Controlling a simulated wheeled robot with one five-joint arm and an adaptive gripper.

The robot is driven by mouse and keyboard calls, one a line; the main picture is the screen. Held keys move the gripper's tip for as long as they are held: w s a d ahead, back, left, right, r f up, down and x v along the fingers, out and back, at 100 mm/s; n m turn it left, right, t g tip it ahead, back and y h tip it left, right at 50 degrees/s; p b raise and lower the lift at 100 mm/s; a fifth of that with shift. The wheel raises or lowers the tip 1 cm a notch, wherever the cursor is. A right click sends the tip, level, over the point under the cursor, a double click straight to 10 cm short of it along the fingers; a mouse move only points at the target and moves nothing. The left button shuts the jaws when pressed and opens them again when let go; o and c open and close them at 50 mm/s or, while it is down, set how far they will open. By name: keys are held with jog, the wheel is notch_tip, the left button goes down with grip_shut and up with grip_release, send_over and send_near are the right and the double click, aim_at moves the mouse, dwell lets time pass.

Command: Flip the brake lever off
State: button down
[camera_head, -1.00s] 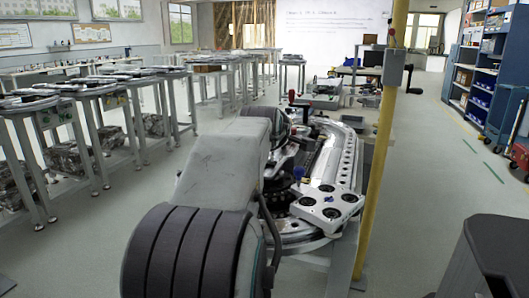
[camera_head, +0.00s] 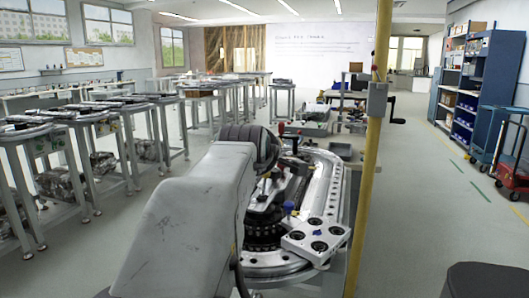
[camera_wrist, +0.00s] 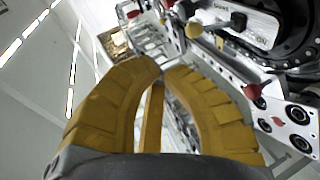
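The ring track (camera_head: 335,190) stands ahead, with levers and knobs on it. A red-knobbed lever (camera_head: 281,128) stands at its far side in the head view; I cannot tell for certain which lever is the brake. In the wrist view, a red knob (camera_wrist: 251,91) lies right of my gripper (camera_wrist: 161,68). In the head view my arm hides the gripper.
A yellow post (camera_head: 371,170) with a grey box (camera_head: 377,99) and black crank (camera_head: 397,121) stands right of the track. A white plate with black round holes (camera_head: 316,238) sits at the near side.

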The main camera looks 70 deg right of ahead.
jog(key=shift+s+a+r+p, duration=0.15)
jog(key=shift+a+r+p, duration=0.1)
jog(key=shift+a+r, duration=0.3)
jog(key=shift+s+a+r+p, duration=0.2)
jog(key=shift+a+r, duration=0.25)
jog(key=shift+a, duration=0.2)
